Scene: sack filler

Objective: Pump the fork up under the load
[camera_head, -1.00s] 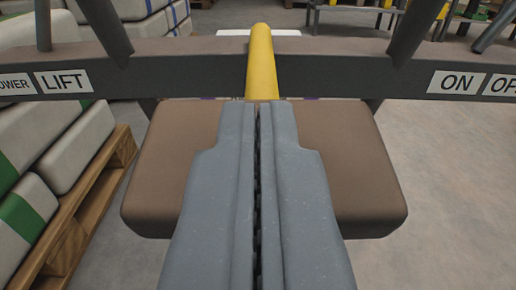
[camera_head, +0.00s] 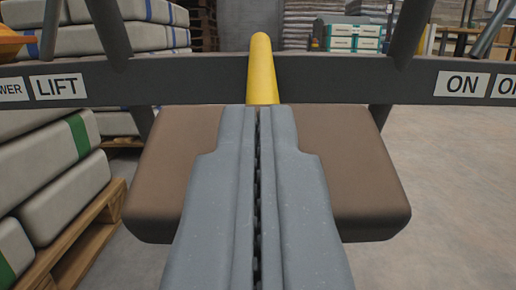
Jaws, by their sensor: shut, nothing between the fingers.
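My gripper (camera_head: 256,112) is in the lower middle of the view, its two grey fingers closed together with only a thin dark seam between them. A yellow bar (camera_head: 261,70) stands straight ahead of the fingertips, in front of or against a dark crossbar (camera_head: 205,80). I cannot tell whether the fingertips touch the yellow bar. The crossbar carries a LIFT label (camera_head: 58,86) on the left and an ON label (camera_head: 462,84) on the right; more labels are cut off at both edges. A brown padded block (camera_head: 365,185) sits beneath. No fork tines show.
Stacked white sacks with green stripes (camera_head: 62,195) lie on a wooden pallet (camera_head: 85,235) close on the left. More sacks (camera_head: 90,40) stand behind the crossbar. Boxes (camera_head: 355,40) stand at the back right. Bare floor (camera_head: 455,190) is open on the right.

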